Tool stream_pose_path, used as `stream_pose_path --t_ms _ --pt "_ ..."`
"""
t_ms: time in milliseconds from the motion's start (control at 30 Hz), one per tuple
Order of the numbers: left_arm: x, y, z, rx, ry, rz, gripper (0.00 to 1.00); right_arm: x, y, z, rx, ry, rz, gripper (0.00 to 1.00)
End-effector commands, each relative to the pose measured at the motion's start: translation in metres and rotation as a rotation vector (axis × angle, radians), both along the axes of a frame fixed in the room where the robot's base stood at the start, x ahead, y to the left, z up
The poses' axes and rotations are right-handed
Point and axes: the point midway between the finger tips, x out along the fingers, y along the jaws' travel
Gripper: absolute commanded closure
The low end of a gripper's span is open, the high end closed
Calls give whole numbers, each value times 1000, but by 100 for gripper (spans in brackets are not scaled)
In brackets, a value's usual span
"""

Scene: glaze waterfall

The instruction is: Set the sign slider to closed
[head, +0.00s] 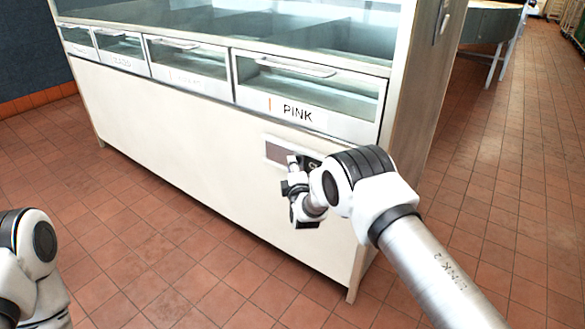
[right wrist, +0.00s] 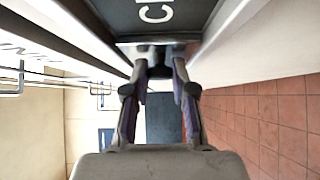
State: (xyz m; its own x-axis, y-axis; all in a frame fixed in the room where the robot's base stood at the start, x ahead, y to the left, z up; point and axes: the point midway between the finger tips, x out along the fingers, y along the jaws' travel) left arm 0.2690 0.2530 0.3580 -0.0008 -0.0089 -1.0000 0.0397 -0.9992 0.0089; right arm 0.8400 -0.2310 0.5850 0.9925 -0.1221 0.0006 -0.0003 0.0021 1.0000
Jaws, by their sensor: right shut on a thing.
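The sign slider (head: 277,152) is a pale-framed panel on the cabinet front, below the PINK drawer. Its left part shows a bare brownish-grey area. A dark plate with a pale letter (head: 314,164) shows at its right, partly hidden by my right arm. In the right wrist view the dark plate (right wrist: 135,18) shows large white letters starting with "C"; the rest is cut off. My right gripper (head: 296,178) is at the sign, its fingers (right wrist: 160,70) shut on a small part at the plate's edge. My left gripper is out of view; only my left arm shows.
The white cabinet (head: 190,135) has a row of glass-fronted drawers with bar handles; the PINK drawer (head: 308,97) is above the sign. Tiled floor (head: 150,240) is open in front and at right. A round-ended table (head: 490,22) stands far back.

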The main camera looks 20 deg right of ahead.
Motion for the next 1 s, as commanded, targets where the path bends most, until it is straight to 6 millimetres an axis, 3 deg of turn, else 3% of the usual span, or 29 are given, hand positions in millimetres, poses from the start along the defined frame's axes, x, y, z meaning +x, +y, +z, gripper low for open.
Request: stream_pose_path --t_ms 400,433,500,833,1000 --pt "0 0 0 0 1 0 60 0 0 0 0 0 1 100" --pt "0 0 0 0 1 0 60 0 0 0 0 -1 1 68" --pt "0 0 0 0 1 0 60 0 0 0 0 0 1 49" --pt "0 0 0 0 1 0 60 -3 0 -1 0 2 0 49" --pt "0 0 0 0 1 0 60 -26 3 -1 1 5 1 49"
